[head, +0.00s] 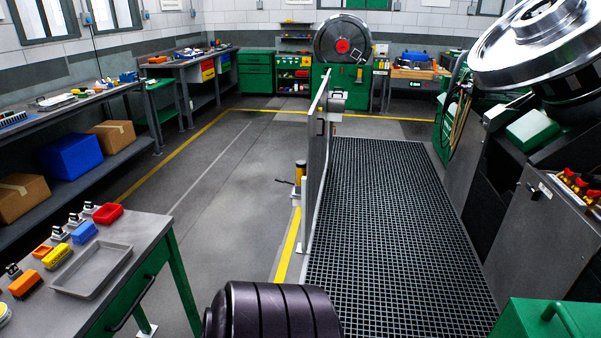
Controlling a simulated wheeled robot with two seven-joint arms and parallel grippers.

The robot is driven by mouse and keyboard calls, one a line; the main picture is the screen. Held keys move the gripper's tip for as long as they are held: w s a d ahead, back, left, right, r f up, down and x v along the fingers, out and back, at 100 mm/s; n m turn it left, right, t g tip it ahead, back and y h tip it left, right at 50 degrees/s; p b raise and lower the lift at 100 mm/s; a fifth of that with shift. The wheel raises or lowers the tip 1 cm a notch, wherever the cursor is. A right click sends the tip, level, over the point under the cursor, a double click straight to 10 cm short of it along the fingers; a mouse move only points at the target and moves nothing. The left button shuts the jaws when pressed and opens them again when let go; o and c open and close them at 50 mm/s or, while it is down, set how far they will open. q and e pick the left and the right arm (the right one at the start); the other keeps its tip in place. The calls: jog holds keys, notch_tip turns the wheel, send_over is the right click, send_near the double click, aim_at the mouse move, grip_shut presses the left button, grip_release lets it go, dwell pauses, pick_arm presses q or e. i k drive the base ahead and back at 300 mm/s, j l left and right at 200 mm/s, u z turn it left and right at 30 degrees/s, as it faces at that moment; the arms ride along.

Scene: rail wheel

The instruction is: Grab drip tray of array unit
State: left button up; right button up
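A shallow grey rectangular tray (92,270) with a raised rim lies flat and empty on the grey-topped workbench (140,232) at the lower left. It is the only tray of this kind that I can make out nearby, but no label shows that it is the drip tray. I cannot tell which unit is the array unit. Neither of my grippers is in view.
A metal barrier (316,165) edges the floor grating (385,220). A large wheel (540,40) and machine fill the right. Grey floor (215,215) lies open beyond the bench.

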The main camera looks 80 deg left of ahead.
aim_at(85, 277)
jog(key=u, duration=3.95)
jog(key=i+l+u, duration=0.1)
jog(key=i, duration=0.1)
